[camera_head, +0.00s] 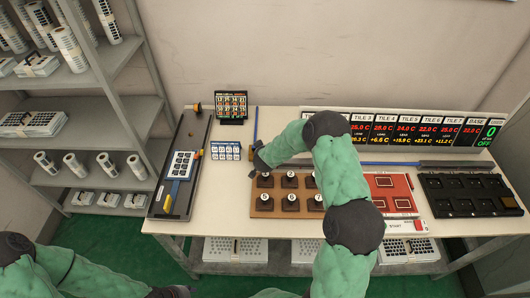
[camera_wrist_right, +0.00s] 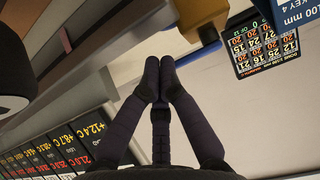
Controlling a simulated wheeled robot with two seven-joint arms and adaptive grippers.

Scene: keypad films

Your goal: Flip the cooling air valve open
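The cooling air valve is not plainly recognisable. A thin blue bar (camera_head: 256,118) stands at the table's back, by my right gripper, in the head view. My right gripper (camera_head: 256,160) is above the table, left of the brown key board. In its wrist view the right gripper's fingertips (camera_wrist_right: 160,66) meet with nothing seen between them. Only a dark end of my left arm, perhaps the left gripper (camera_head: 172,292), shows at the bottom edge; its fingers are unclear.
A brown key board (camera_head: 263,207), red panel (camera_head: 390,190) and black tray (camera_head: 468,194) lie on the table (camera_head: 225,190). A number sign (camera_head: 232,105) and tile display (camera_head: 410,130) stand behind. A shelf (camera_head: 120,105) is at left. Bare tabletop lies left of the key board.

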